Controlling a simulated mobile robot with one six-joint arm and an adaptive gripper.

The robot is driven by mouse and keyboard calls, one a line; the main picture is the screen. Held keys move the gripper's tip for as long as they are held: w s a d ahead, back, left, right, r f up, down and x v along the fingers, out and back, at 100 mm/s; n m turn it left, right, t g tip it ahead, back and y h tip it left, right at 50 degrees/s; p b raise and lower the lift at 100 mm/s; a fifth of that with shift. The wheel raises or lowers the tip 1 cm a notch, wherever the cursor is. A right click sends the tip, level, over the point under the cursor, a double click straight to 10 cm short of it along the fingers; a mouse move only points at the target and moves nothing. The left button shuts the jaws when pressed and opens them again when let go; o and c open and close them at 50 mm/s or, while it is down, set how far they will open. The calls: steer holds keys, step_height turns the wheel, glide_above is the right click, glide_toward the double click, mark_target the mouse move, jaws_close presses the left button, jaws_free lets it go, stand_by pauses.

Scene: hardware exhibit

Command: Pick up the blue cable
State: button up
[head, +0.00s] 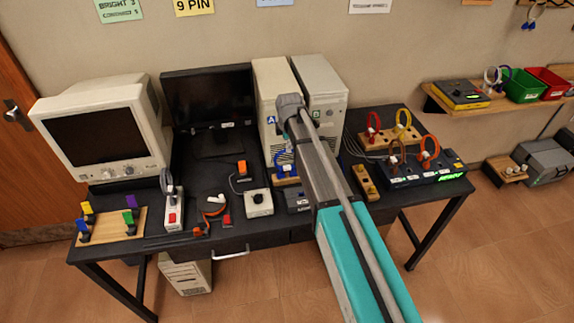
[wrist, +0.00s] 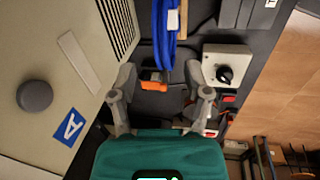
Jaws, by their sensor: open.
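The blue cable (head: 285,162) hangs in loops at a small wooden holder in front of the tower marked A, partly beside my arm in the head view. In the wrist view the blue cable (wrist: 161,42) shows as a bundle of strands at the top middle, beyond my fingertips. My gripper (wrist: 163,92) is open, its two grey fingers spread, with nothing held between them. The cable lies ahead of the gap and apart from the fingers. In the head view my arm hides most of the gripper.
The tower marked A (wrist: 62,85) stands close to the left finger in the wrist view. A beige box with a black knob (wrist: 228,70) and an orange connector (wrist: 154,86) lie nearby. A wooden stand with red, yellow and orange cables (head: 390,136) is right of my arm.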

steer(key=shift+w+f+b, duration=0.25)
steer(key=shift+f+b, duration=1.05)
steer(key=shift+w+f+b, duration=0.25)
steer(key=shift+f+b, duration=1)
steer(key=shift+d, duration=0.1)
jaws_close()
